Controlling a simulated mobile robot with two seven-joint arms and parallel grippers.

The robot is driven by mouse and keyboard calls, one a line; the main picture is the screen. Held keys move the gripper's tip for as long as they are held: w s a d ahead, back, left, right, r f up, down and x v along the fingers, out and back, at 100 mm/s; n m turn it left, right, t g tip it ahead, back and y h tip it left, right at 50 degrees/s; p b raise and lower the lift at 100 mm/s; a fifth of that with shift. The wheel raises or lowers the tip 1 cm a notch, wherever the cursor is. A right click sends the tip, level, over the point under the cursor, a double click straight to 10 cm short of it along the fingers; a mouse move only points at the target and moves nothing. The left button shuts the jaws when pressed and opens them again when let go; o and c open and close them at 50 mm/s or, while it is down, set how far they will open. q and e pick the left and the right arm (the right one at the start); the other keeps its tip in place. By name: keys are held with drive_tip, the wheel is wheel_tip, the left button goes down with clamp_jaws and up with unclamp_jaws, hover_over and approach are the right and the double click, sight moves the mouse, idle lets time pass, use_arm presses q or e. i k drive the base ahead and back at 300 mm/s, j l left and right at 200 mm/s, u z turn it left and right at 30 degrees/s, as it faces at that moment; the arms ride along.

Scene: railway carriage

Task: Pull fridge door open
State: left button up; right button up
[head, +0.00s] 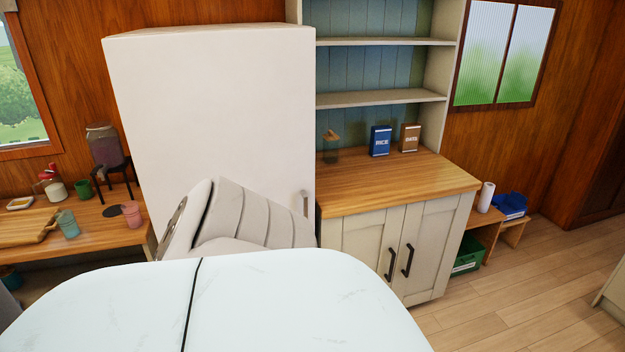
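The fridge (215,110) is a tall white box with a plain front, standing left of the middle in the head view. Its door looks closed, with no gap visible. A small upright handle (305,202) shows low on the front near the right edge. Grey and white parts that look like my own arm cover the lower part of the fridge front. Neither of my grippers can be seen, so their distance from the handle does not show.
A wooden-topped cabinet (400,185) stands right of the fridge, with a blue box (380,141) and a brown box (410,138) on it. A cluttered wooden counter (100,232) is on the left. The floor (510,285) at right is clear.

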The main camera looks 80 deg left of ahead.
sight(237, 105)
drive_tip(key=u, duration=3.1)
drive_tip(key=i+j, duration=0.2)
drive_tip(key=i, duration=0.25)
drive_tip(key=i+j, duration=0.15)
drive_tip(key=i, duration=0.3)
drive_tip(key=i+j, duration=0.2)
drive_tip(key=i, duration=0.25)
